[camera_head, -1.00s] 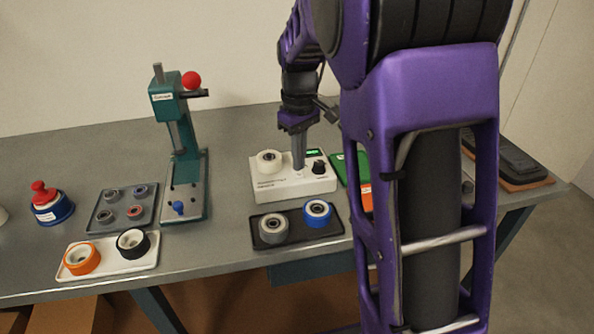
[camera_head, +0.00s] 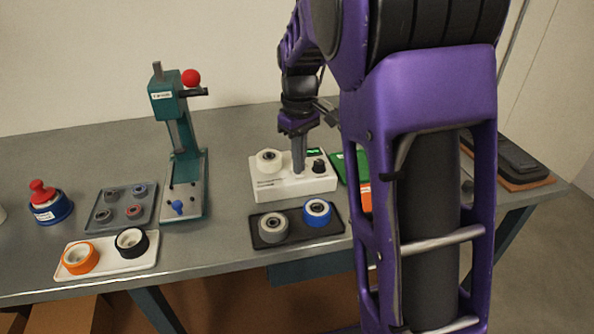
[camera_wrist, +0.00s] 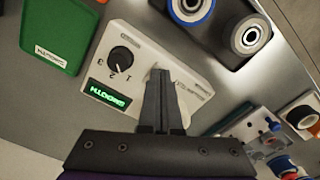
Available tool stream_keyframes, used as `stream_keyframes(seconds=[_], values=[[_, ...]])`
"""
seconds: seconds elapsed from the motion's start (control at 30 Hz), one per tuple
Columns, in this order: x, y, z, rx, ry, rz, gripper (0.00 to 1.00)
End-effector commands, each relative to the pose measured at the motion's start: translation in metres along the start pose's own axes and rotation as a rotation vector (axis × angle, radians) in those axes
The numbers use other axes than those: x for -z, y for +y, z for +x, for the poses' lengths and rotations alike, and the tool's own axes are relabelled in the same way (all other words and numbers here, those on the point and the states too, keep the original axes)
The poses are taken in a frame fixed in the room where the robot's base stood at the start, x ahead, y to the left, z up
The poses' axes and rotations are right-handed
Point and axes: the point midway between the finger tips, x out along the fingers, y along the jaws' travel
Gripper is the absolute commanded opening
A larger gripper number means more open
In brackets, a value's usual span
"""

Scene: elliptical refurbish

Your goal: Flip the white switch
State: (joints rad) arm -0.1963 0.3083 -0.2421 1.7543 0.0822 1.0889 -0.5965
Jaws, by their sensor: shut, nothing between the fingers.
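A white box (camera_head: 292,186) with a black knob (camera_head: 318,166), a green-lit display and a white wheel (camera_head: 268,161) stands on the bench. My gripper (camera_head: 299,170) points straight down at the middle of its top, between wheel and knob. In the wrist view, my shut, empty fingers (camera_wrist: 160,78) reach over the white box (camera_wrist: 133,52), beside the knob (camera_wrist: 121,59) and lit display (camera_wrist: 108,97). I cannot make out the white switch; the fingers cover that part of the panel. Whether the fingertips touch the panel is unclear.
A black tray (camera_head: 291,238) with grey and blue wheels lies in front of the box. A green tray (camera_wrist: 57,38) is beside it. Left stand a teal press (camera_head: 182,155), a grey tray (camera_head: 97,219) of small rings and a white tray (camera_head: 145,262) with two wheels.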

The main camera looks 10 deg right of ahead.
Motion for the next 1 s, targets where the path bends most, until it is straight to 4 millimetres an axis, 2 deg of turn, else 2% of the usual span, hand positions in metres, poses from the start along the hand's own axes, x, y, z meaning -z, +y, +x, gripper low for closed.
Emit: stream_keyframes(seconds=[0.67, 0.83, 1.0], values=[[0.000, 0.000, 0.010, 0.000, -0.001, 0.000, 0.00], [0.000, 0.000, 0.003, 0.001, -0.001, 0.000, 0.00], [0.000, 0.000, -0.012, 0.000, 0.000, 0.000, 0.00]])
